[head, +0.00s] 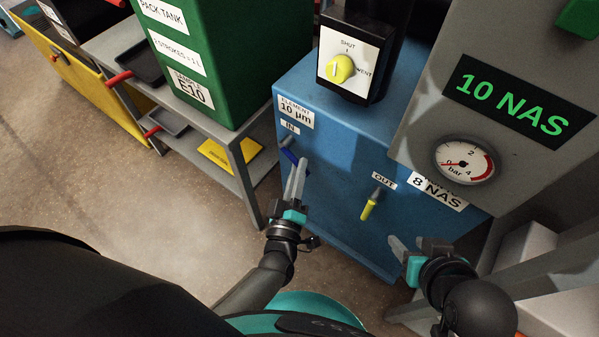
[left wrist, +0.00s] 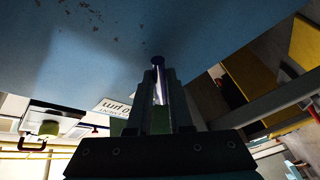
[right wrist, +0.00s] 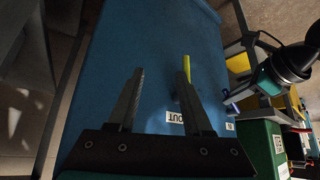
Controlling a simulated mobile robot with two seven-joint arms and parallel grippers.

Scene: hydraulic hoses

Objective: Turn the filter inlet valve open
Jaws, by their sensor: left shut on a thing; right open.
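The filter inlet valve has a blue lever (head: 289,155) below the IN label, on the front of the blue filter cabinet (head: 330,180). The lever sits slanted. My left gripper (head: 299,166) is shut on it, and its fingers hide part of it. In the left wrist view the lever's dark blue end (left wrist: 157,61) shows between the fingertips. My right gripper (head: 396,245) is open and empty, low in front of the cabinet. It also shows open in the right wrist view (right wrist: 160,75).
The OUT valve's yellow lever (head: 369,208) hangs down close to my right gripper. Above are a selector with a yellow knob (head: 341,69) and a pressure gauge (head: 464,161). A grey shelf with the green tank (head: 215,60) stands left. The floor at left is clear.

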